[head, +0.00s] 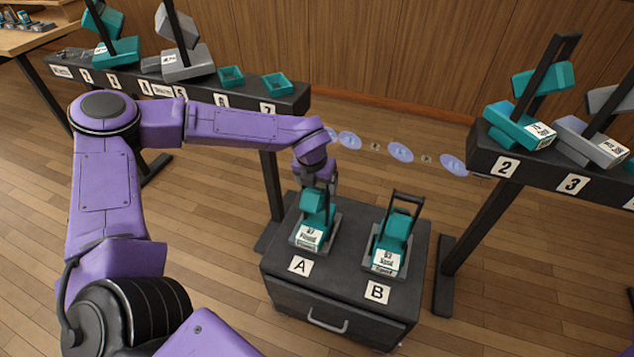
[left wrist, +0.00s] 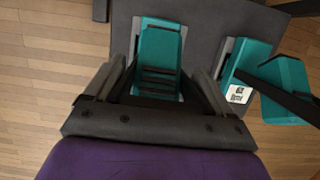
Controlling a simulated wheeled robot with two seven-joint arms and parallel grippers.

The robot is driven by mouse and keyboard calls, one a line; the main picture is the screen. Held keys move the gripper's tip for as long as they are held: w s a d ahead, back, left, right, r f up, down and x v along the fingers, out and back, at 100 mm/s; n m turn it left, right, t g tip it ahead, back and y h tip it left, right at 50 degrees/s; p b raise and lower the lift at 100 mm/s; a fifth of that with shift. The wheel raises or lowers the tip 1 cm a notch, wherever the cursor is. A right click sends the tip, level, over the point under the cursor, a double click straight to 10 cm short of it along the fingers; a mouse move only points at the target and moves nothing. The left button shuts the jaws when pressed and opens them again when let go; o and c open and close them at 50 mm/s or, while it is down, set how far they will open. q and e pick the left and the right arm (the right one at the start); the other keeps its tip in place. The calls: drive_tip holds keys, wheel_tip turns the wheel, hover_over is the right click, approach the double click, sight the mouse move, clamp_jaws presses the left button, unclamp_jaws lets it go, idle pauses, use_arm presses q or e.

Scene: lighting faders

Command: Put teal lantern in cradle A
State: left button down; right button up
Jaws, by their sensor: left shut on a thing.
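A teal lantern (head: 311,228) with a white label stands in or just over cradle A (head: 328,242), the grey holder behind the "A" tag on the dark cabinet. My left gripper (head: 318,188) reaches down onto its top from above. In the left wrist view the teal lantern (left wrist: 160,52) is between the two fingers, and the gripper (left wrist: 160,88) is shut on it, seemingly at its dark handle. The gripper hides part of the handle, and I cannot tell whether the base is fully seated. My right gripper is not in view.
A second teal lantern (head: 393,242) stands in cradle B (head: 370,250), close on the right. A dark rail (head: 205,98) at the back left holds lanterns and teal trays. Another rail (head: 490,148) at the right holds more lanterns. Bluish discs (head: 400,152) show between the rails.

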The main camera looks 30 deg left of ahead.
use_arm(q)
unclamp_jaws()
drive_tip(key=shift+f, duration=0.1)
drive_tip(key=p+v, duration=0.2)
drive_tip(key=v, duration=1)
drive_tip(key=shift+d, duration=0.1)
